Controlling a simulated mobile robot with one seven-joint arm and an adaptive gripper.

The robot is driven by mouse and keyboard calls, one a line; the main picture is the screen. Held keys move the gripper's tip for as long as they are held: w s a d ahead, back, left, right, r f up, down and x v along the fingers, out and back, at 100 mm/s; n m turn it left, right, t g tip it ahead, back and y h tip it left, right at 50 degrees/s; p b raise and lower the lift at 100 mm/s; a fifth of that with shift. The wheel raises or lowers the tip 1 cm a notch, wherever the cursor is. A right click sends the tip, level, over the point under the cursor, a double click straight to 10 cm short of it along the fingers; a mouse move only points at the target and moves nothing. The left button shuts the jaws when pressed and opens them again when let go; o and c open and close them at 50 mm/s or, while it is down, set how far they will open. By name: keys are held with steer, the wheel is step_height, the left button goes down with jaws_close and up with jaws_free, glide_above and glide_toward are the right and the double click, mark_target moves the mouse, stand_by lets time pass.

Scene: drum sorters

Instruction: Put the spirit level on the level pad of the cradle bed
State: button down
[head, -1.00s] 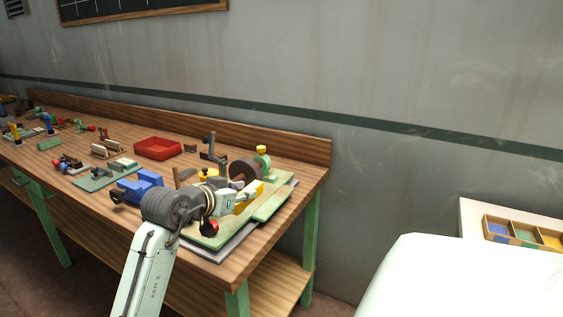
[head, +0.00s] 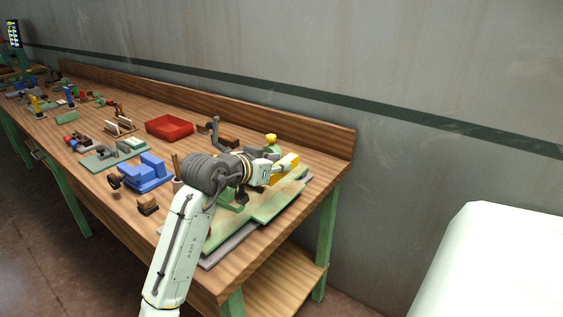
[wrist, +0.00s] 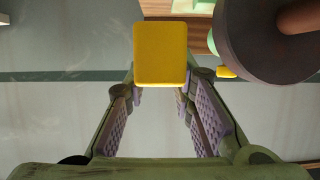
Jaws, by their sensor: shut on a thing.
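The spirit level is taken to be the yellow bar (head: 285,165) at the end of my gripper (head: 274,170). In the wrist view the yellow bar (wrist: 161,54) shows its end face between the fingertips of my gripper (wrist: 160,92), which is shut on it. In the head view the bar is over the back right part of the green cradle bed (head: 272,208), seemingly above its surface. I cannot make out the level pad. My arm hides much of the bed's left and back.
A dark round disc (wrist: 272,40) with a wooden shaft is close on the right in the wrist view. A yellow-topped green post (head: 271,141) stands behind my gripper. A blue vise-like block (head: 147,171) and a red tray (head: 170,127) are left on the wooden bench (head: 312,140).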

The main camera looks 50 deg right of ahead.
steer(key=shift+a, duration=0.15)
steer(key=shift+f, duration=0.15)
steer(key=b, duration=0.4)
glide_above(277, 202)
steer(key=shift+f, duration=2.7)
steer(key=shift+f, duration=1.05)
steer(key=c, duration=1.3)
jaws_free()
steer(key=w+v, duration=0.1)
steer(key=v, duration=1.1)
steer(key=shift+s, duration=0.45)
steer(key=shift+r, duration=0.1)
